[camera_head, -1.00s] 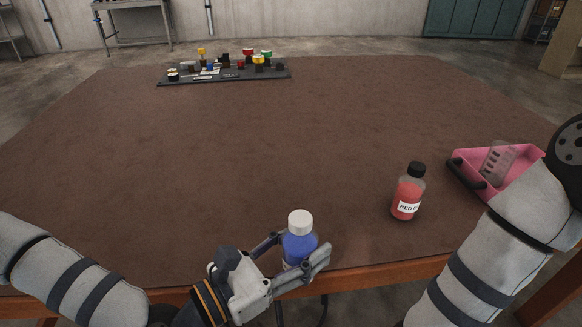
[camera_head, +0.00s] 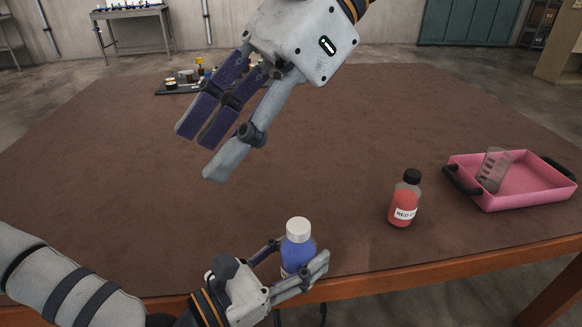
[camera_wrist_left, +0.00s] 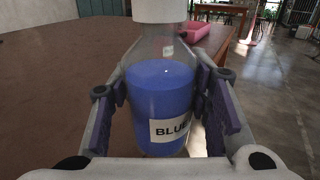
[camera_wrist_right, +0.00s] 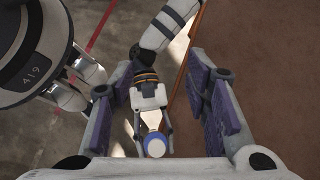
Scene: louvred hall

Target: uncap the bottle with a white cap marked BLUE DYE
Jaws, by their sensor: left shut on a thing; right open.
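The bottle of blue liquid (camera_head: 297,254) stands upright near the table's front edge, its white cap (camera_head: 298,230) on. In the left wrist view its label reads "BLUE" (camera_wrist_left: 170,129), the rest cut off. My left gripper (camera_head: 296,268) is shut on the bottle's body, one finger on each side. My right gripper (camera_head: 208,150) is open and empty, up in the air above the table, higher than the bottle and left of it in the head view. The right wrist view looks down between its open fingers on the white cap (camera_wrist_right: 155,145).
A red bottle with a black cap (camera_head: 405,198) stands to the right. A pink tray (camera_head: 535,185) with a clear beaker (camera_head: 493,169) lies at the far right. A dark board with small parts (camera_head: 176,88) is at the back. The table's middle is clear.

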